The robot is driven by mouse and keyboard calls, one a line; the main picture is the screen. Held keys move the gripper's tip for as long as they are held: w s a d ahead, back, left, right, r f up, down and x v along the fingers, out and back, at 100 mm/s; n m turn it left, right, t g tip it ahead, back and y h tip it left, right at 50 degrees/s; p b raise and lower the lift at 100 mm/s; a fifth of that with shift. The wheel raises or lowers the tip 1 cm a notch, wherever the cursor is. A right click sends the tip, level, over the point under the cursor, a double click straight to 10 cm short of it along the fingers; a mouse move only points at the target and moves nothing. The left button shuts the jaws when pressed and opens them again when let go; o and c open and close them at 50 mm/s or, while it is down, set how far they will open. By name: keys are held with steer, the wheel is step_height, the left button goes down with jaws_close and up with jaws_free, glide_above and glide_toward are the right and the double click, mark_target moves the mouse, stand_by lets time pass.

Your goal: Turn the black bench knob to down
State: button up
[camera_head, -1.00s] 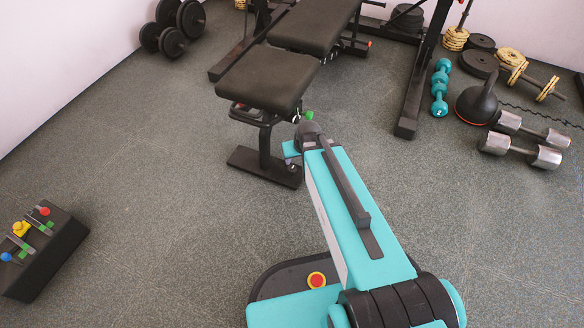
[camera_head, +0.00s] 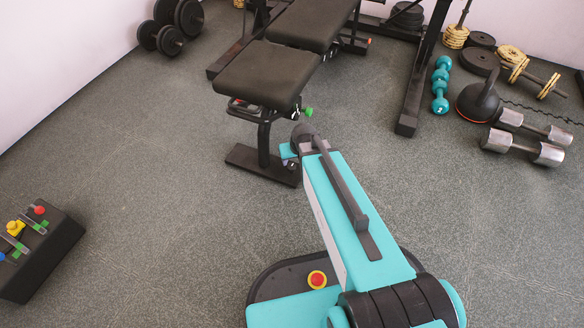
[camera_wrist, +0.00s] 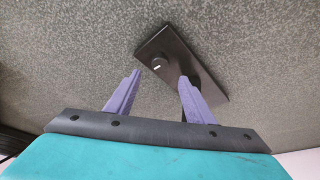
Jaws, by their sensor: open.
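The black bench (camera_head: 262,75) stands beyond my arm in the head view. In the wrist view, a round black knob (camera_wrist: 158,64) with a short pale mark shows in front of the dark foot plate (camera_wrist: 172,42). My gripper (camera_wrist: 160,79) has two purple fingers spread apart, with nothing between them. The knob appears between and just beyond the fingertips; I cannot tell the exact gap. A small green part (camera_head: 308,112) shows beside the bench seat.
A black box (camera_head: 45,255) with coloured levers stands at the left. Black dumbbells (camera_head: 170,40) lie at the back left. A kettlebell (camera_head: 477,102) and chrome dumbbells (camera_head: 524,146) lie at the right by the rack upright (camera_head: 420,80). Floor between box and bench is clear.

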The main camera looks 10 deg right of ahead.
mark_target(292, 167)
steer(key=b+x, duration=0.4)
steer(key=x, duration=0.5)
steer(key=shift+d, duration=0.1)
steer(key=shift+c, duration=0.5)
steer(key=c, duration=1)
